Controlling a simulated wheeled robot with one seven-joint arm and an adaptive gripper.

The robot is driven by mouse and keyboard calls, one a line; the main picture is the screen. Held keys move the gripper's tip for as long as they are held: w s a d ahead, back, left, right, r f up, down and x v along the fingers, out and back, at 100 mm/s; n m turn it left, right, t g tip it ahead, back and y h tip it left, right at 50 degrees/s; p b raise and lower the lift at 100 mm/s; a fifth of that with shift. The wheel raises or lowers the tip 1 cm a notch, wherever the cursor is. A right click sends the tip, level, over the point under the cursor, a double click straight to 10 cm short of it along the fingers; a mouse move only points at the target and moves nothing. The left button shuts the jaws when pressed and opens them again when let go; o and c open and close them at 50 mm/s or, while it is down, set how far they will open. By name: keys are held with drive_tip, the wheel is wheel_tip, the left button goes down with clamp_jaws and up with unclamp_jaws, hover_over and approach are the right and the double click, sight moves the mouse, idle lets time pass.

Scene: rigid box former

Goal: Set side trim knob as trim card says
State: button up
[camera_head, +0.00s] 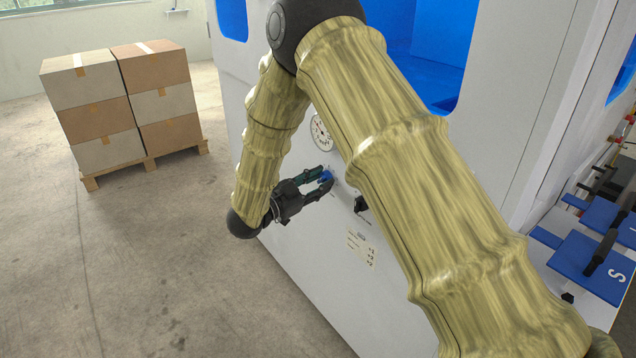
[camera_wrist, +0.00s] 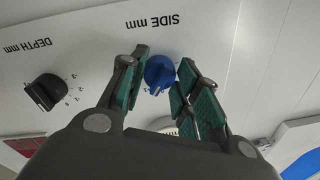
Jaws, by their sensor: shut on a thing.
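The blue side trim knob (camera_wrist: 158,72) sits under the label "SIDE mm", upside down in the wrist view, on the white machine panel. My gripper (camera_wrist: 160,85) has its green-padded fingers on both sides of this knob and is shut on it. In the head view my gripper (camera_head: 324,181) reaches the panel at the blue knob (camera_head: 326,176). The knob's pointer and scale are too small or covered to read. The trim card (camera_head: 361,247) is a pale sheet on the panel, lower right of the gripper; its writing is too small to read.
A black knob (camera_wrist: 45,92) marked "DEPTH mm" is beside the blue one. A round dial (camera_head: 320,133) is above it. Stacked boxes (camera_head: 125,95) stand on a pallet (camera_head: 150,162) at the left. Blue plates (camera_head: 590,262) lie at the right.

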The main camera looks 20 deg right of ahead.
drive_tip(key=shift+f, duration=0.1)
drive_tip(key=o, duration=1)
drive_tip(key=shift+a, duration=0.1)
drive_tip(key=v, duration=1.1)
drive_tip(key=shift+s+a, duration=0.25)
drive_tip(key=shift+a, duration=0.1)
